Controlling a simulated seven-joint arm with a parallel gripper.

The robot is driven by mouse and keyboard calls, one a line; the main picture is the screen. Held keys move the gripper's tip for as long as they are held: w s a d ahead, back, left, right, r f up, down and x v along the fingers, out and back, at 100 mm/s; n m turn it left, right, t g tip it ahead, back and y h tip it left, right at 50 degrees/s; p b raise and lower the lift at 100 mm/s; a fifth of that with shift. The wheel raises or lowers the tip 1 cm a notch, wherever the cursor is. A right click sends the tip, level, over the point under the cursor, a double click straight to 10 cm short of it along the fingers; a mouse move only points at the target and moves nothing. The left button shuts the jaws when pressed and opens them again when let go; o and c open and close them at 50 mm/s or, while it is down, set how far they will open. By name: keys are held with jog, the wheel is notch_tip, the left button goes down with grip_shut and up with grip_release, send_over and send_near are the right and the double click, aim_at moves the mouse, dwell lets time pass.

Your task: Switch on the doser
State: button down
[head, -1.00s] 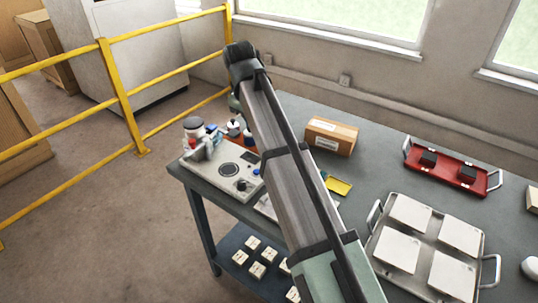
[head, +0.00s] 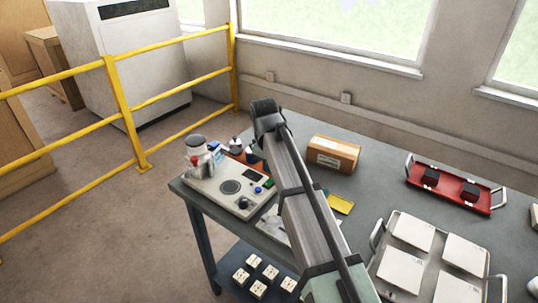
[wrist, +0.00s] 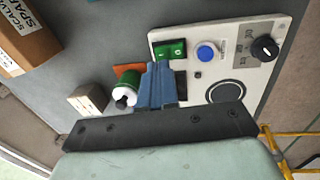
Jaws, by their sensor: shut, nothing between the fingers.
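The doser (head: 208,191) is a pale flat-panelled unit at the left end of the grey table. In the wrist view its panel (wrist: 198,93) carries a green switch (wrist: 170,49), a blue button (wrist: 207,52), a black knob (wrist: 264,48) and a round dark-ringed plate (wrist: 225,92). I cannot tell the switch's position. My gripper (wrist: 160,66) has its blue fingers shut and empty, with the tips just below the green switch in the picture; contact is unclear. The fingers partly cover a dark display (wrist: 181,86). In the head view my arm hides the fingers.
A green-and-white bottle (wrist: 126,93) stands close left of my fingers in the wrist view. A cardboard box (head: 333,154), red tray (head: 450,190) and metal tray (head: 398,236) with pale tiles lie right. A yellow rail (head: 122,105) stands left.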

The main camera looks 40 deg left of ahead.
aim_at(271, 180)
jog(key=shift+w+f, duration=0.2)
jog(key=shift+f, duration=1.5)
